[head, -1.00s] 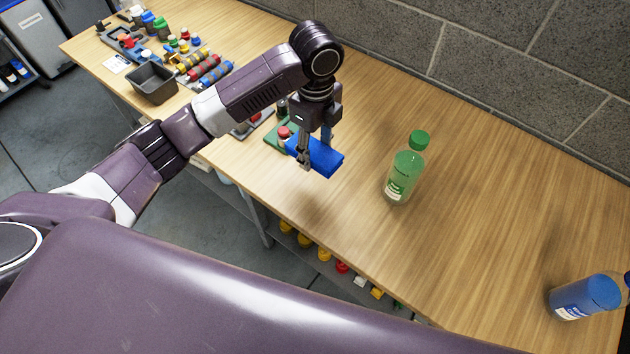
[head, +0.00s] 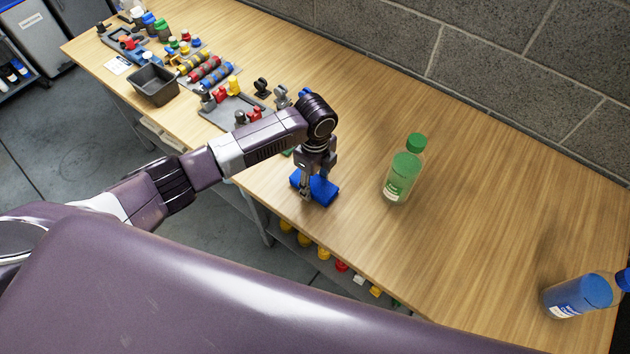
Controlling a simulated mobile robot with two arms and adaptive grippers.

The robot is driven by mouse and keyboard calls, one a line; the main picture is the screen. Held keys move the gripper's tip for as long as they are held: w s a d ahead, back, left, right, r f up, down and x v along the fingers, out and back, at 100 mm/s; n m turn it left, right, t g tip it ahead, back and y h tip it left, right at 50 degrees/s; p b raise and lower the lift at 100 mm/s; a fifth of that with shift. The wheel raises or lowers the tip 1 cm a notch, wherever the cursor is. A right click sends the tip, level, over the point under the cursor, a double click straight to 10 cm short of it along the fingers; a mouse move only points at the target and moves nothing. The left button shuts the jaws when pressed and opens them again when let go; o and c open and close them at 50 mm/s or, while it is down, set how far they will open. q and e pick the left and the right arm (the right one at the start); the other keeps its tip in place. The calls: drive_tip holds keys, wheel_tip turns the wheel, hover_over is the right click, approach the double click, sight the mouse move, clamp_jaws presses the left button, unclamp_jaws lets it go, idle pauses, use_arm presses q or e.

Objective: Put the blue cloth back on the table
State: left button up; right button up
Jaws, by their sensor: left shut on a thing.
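The blue cloth (head: 325,192), a folded pad, is at the table's front edge region, below my left gripper (head: 313,190). My left gripper points down and is shut on the cloth. The cloth is at or just above the wooden table (head: 470,240); I cannot tell whether it touches the top. The gripper hides part of the cloth. My right gripper does not show.
A green-capped bottle (head: 402,172) stands right of the cloth. A blue bottle (head: 578,296) stands at the far right. A dark grey bin (head: 154,88) and several tools and coloured parts sit at the left. A brick wall (head: 480,60) runs behind. The table's middle is clear.

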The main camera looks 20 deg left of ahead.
sight(315, 185)
use_arm(q)
drive_tip(key=o, duration=0.6)
drive_tip(key=shift+f, duration=0.2)
drive_tip(key=o, duration=0.5)
drive_tip(key=shift+r, duration=0.1)
drive_tip(key=shift+r, duration=0.2)
wheel_tip(315, 185, up, 12)
drive_tip(key=b, duration=0.1)
drive_tip(key=shift+f, duration=0.15)
